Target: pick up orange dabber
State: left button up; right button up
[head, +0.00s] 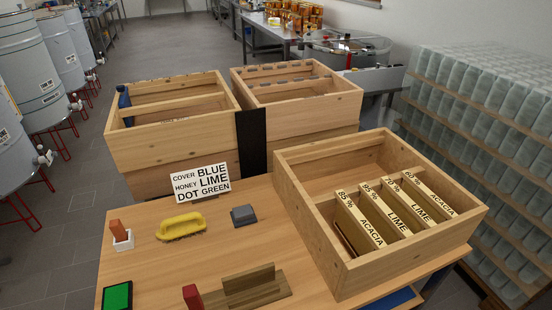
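The orange dabber (117,229) stands upright, slightly tilted, in a small white holder (123,243) at the left side of the wooden table. Its lower end is hidden inside the holder. Neither of my grippers shows in the head view, and nothing touches the dabber.
A yellow-handled brush (180,226), a grey block (244,215) and a sign (200,181) are right of the dabber. A green pad (117,296), a red block (192,295) and a wooden stand (250,289) are in front. A wooden box (372,274) holds several labelled frames.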

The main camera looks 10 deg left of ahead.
aim_at(116, 227)
jog(key=u, duration=1.55)
jog(key=i+j, duration=0.1)
jog(key=j, duration=1.65)
jog(key=i+z, duration=0.05)
